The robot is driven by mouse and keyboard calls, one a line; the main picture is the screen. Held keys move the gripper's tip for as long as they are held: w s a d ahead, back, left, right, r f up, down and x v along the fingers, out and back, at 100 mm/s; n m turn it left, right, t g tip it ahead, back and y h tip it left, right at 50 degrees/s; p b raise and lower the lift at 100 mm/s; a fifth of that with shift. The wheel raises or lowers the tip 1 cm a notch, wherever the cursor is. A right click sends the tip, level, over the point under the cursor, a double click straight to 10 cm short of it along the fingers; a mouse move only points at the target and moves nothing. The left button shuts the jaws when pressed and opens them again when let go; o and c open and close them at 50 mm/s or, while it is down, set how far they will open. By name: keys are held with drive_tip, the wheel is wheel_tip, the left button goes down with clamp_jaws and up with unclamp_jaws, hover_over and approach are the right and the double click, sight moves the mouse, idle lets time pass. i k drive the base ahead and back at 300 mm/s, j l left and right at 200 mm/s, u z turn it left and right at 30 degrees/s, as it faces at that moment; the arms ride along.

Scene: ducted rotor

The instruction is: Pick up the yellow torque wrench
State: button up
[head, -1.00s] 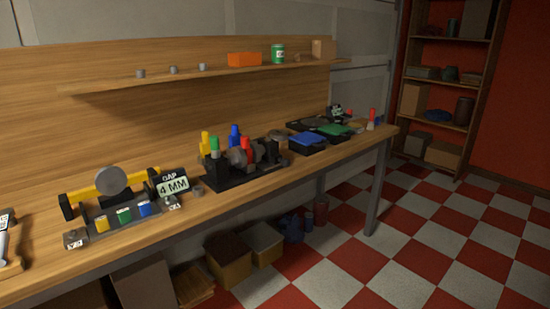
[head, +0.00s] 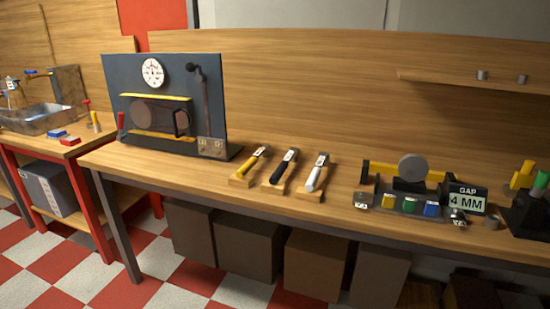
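Three wrench-like tools lie side by side on small wooden blocks on the workbench in the head view. The yellow torque wrench (head: 252,162) is the leftmost, with a yellow handle and a small pale label near its upper end. A black-handled tool (head: 283,169) lies in the middle. A white-handled tool (head: 316,175) lies to the right. Nothing covers the yellow one. My gripper is not in view, so its state and its place relative to the wrench do not show.
A dark panel with a dial (head: 153,73) stands left of the tools. A gauge fixture with a "4 MM" sign (head: 468,201) stands right of them. Bare workbench top (head: 343,199) lies between. Boxes (head: 317,262) fill the space underneath. A metal sink (head: 40,118) is at far left.

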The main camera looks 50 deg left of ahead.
sight(265, 150)
drive_tip(key=u, duration=2.05)
